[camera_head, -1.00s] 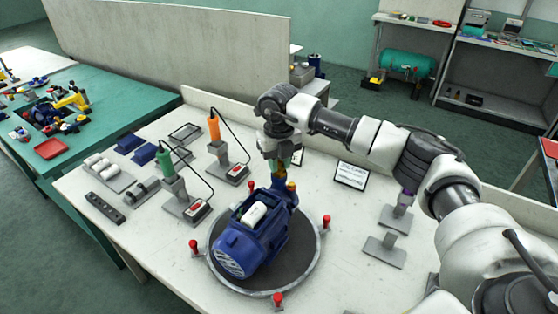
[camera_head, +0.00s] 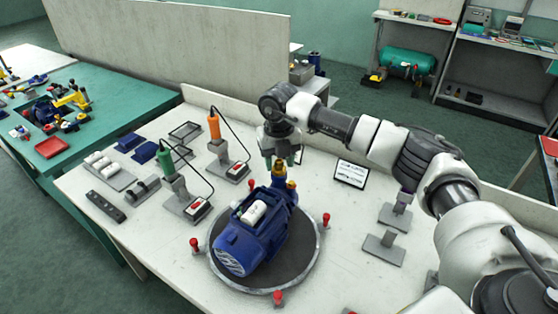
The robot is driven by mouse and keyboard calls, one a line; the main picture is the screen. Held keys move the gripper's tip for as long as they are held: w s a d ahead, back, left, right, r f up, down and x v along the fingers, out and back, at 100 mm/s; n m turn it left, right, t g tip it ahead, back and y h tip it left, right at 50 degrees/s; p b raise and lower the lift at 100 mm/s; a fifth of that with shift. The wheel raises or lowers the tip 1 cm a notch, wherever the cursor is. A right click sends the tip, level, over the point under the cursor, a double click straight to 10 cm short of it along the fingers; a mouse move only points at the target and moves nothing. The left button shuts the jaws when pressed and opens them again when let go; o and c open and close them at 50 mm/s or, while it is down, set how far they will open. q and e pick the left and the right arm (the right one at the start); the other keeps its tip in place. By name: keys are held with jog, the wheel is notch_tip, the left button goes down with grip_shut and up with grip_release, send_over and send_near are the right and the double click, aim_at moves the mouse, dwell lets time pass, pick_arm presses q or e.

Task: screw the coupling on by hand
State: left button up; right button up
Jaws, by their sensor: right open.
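A blue motor pump (camera_head: 255,235) with white cylinders (camera_head: 254,212) in its top sits on a round dark turntable (camera_head: 289,262). A brass fitting (camera_head: 279,168), which looks like the coupling, stands upright at the top of the pump's far end. A second brass piece (camera_head: 291,185) sits just beside it, lower. My right gripper (camera_head: 279,159) points down directly over the upper brass fitting, with its jaws open. The picture is too small to tell whether the fingers touch the brass. My left gripper is out of view.
Red-knobbed posts (camera_head: 326,220) surround the turntable. An orange tool (camera_head: 214,126) and a green tool (camera_head: 165,158) with cables stand on the left. A small screen (camera_head: 350,174) and grey stands (camera_head: 383,249) are on the right. The front right bench is mostly clear.

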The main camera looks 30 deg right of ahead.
jog(key=shift+n, duration=1.2)
jog(key=n+b, duration=0.1)
jog(key=n, duration=0.2)
jog(key=shift+f+n, duration=0.1)
jog(key=shift+n, duration=0.5)
jog(key=shift+n+b, duration=0.45)
jog(key=shift+n, duration=0.85)
